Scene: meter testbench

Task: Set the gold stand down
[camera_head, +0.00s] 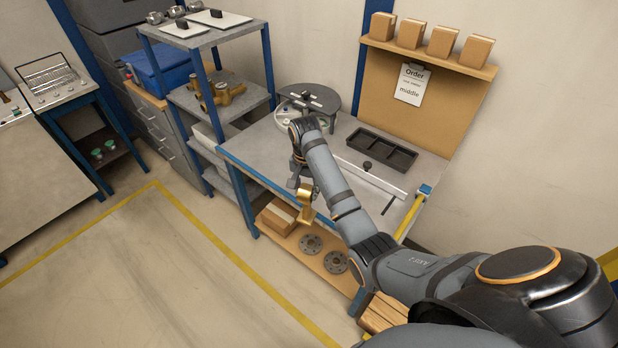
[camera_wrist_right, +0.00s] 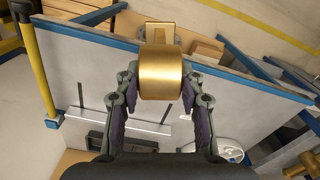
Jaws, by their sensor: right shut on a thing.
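The gold stand (camera_head: 306,200) hangs at the front blue edge of the grey workbench (camera_head: 255,150), held by my right gripper (camera_head: 302,180). In the right wrist view the gold stand (camera_wrist_right: 160,75) shows as a wide smooth cylinder with a flat gold plate beyond it. My right gripper (camera_wrist_right: 160,90) is shut on it, one finger on each side of the cylinder. The stand overlaps the bench's blue edge in that view; its height above the bench is hard to tell. My left gripper is in neither view.
A black compartment tray (camera_head: 382,151) and a round device (camera_head: 308,100) are on the bench. Several brown boxes (camera_head: 410,33) line a shelf above an order sheet (camera_head: 411,84). Gold fittings (camera_head: 221,95) sit on the left rack. Bare bench top shows left of my arm.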

